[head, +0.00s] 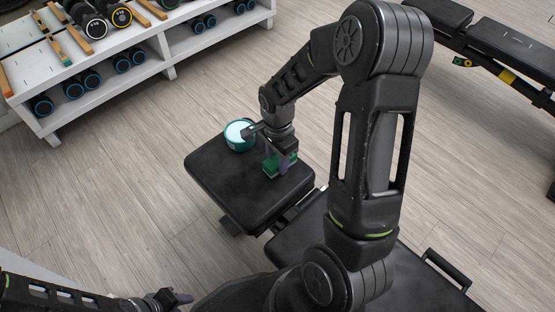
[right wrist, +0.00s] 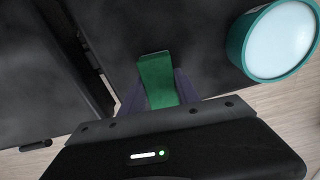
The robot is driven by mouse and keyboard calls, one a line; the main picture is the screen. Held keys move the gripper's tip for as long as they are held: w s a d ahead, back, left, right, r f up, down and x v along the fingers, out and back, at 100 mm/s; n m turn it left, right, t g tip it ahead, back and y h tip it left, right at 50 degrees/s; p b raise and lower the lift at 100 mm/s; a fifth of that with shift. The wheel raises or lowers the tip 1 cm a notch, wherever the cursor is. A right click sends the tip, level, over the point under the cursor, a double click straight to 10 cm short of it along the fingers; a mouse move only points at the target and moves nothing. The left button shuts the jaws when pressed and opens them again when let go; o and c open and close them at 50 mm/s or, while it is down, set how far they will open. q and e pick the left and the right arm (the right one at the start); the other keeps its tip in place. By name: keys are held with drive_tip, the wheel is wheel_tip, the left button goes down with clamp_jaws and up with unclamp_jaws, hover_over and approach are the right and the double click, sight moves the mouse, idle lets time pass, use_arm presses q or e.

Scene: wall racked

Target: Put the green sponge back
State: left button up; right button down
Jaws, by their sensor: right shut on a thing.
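The green sponge (head: 271,167) is at the black bench seat pad in the middle of the head view. My right gripper (head: 282,160) is shut on it from above. In the right wrist view the sponge (right wrist: 157,78) sits between the two purple-grey fingers, over the dark pad. I cannot tell whether it touches the pad. A teal round container with a pale top (head: 239,135) stands close by on the pad; it also shows in the right wrist view (right wrist: 281,40). My left gripper (head: 178,298) is low at the bottom left of the head view, away from the sponge; its jaw opening is unclear.
The bench pad (head: 222,178) has free room around the sponge. A white rack (head: 110,60) with several dumbbells stands at the upper left. Another black bench (head: 500,45) is at the upper right. Open wooden floor (head: 110,190) lies at the left.

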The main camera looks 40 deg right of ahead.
sight(277, 159)
drive_tip(key=shift+f, duration=0.3)
drive_tip(key=c, duration=0.9)
unclamp_jaws()
drive_tip(key=shift+r, duration=0.1)
wheel_tip(277, 159, up, 8)
drive_tip(key=shift+f+p, duration=0.1)
drive_tip(key=shift+p, duration=1.15)
